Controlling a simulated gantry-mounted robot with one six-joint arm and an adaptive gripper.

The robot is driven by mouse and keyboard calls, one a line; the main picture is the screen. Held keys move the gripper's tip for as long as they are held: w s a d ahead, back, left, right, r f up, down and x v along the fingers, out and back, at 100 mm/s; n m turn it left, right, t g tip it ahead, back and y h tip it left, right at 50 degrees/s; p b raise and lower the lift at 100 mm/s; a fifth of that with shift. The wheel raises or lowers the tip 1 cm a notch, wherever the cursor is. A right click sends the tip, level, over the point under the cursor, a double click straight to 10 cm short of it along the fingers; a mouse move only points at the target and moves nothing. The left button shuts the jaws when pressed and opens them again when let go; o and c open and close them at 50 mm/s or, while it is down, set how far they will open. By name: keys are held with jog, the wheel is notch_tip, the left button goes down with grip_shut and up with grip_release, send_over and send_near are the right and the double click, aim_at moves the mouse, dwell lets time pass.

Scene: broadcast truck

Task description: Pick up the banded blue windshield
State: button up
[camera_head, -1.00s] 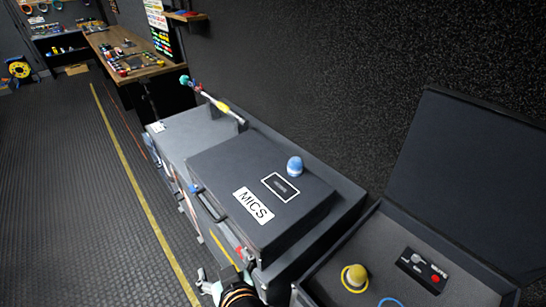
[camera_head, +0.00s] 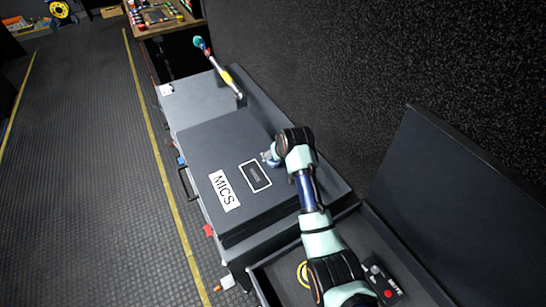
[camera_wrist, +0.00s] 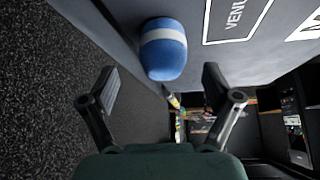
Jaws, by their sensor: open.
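The banded blue windshield (camera_wrist: 163,50) is a blue foam cap with a white band. In the wrist view it stands on the dark MICS case, ahead of my gripper (camera_wrist: 155,88). My gripper is open, its two fingers apart on either side below the windshield, with nothing held between them.
The closed MICS case (camera_head: 205,150) sits on a grey cabinet. A boom pole with a green tip (camera_head: 228,77) lies behind it. An open case at the lower right holds a yellow ring-like item (camera_head: 304,274) and a mute box (camera_head: 381,281). A dark wall is at the right.

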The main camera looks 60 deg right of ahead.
jog(key=b+x, duration=0.2)
jog(key=x, duration=0.3)
jog(key=shift+w+a, duration=0.1)
jog(key=shift+w, duration=0.05)
jog(key=c, duration=0.9)
